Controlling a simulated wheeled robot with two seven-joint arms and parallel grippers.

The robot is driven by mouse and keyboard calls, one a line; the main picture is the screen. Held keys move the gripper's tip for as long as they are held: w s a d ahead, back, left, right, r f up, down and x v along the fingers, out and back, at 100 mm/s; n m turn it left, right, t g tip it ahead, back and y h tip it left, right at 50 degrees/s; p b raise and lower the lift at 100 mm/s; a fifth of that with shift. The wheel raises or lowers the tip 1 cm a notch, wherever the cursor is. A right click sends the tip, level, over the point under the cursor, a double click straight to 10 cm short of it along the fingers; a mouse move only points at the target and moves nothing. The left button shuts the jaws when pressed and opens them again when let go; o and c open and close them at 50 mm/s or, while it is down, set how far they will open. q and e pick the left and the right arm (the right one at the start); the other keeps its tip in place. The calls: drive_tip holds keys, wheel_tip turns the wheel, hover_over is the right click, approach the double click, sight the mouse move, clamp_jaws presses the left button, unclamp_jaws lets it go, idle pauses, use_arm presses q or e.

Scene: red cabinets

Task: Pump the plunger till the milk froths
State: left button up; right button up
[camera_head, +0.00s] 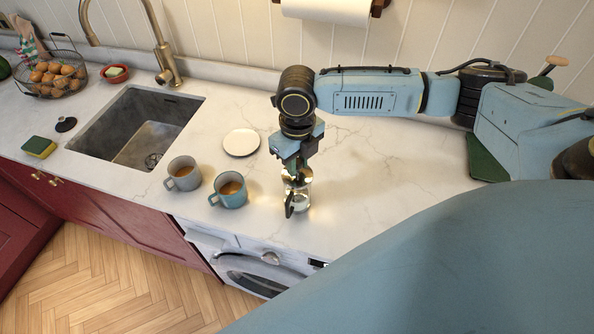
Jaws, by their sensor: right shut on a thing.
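A small glass frother jug (297,198) with a dark handle on its front side stands upright on the white counter, right of two mugs. My right gripper (294,173) points straight down over it and is shut on the top of its plunger. The gripper hides the plunger knob and most of the lid. The milk inside is too small to make out, so I cannot tell how frothy it is. My left gripper is not in view.
A grey mug (183,174) and a teal mug (229,190) with brown drinks stand just left of the jug. A white saucer (241,142) lies behind them. The sink (138,130) is further left. The counter right of the jug is clear up to a dark green board (484,160).

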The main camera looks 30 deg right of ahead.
drive_tip(key=shift+r, duration=0.1)
wheel_tip(320, 180, up, 2)
drive_tip(key=p, duration=0.2)
drive_tip(key=shift+r+p, duration=0.25)
drive_tip(key=shift+p, duration=0.05)
drive_tip(key=shift+r, duration=1.2)
drive_tip(key=shift+f, duration=0.1)
